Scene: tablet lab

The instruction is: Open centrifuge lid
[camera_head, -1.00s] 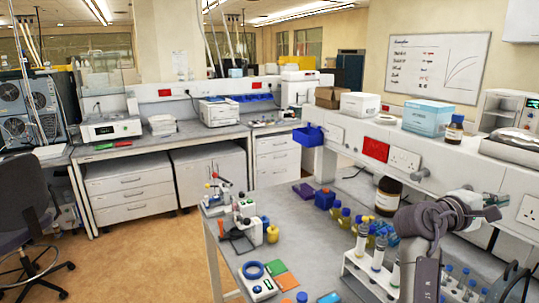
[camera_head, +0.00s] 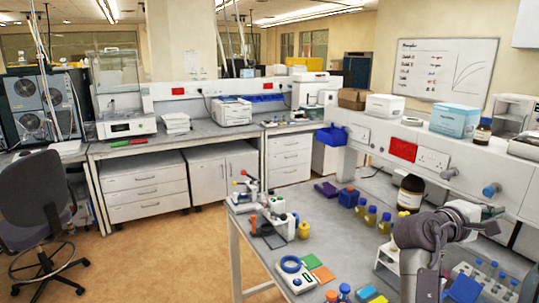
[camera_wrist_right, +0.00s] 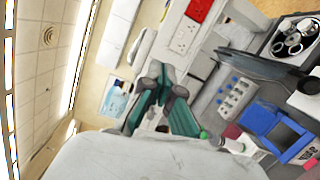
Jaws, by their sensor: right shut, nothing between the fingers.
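No centrifuge can be named with certainty in the head view. In the right wrist view, a grey box (camera_wrist_right: 296,40) with round metal openings lies at the upper right beside a dark flat panel (camera_wrist_right: 252,66); I cannot tell whether these are the centrifuge and its lid. My right gripper (camera_head: 490,222) is raised at the right over the near bench, its fingers pointing right. It also shows in the right wrist view (camera_wrist_right: 160,104), shut and empty, apart from the bench things. My left gripper is out of view.
A chair (camera_head: 45,205) stands left. The floor between is clear.

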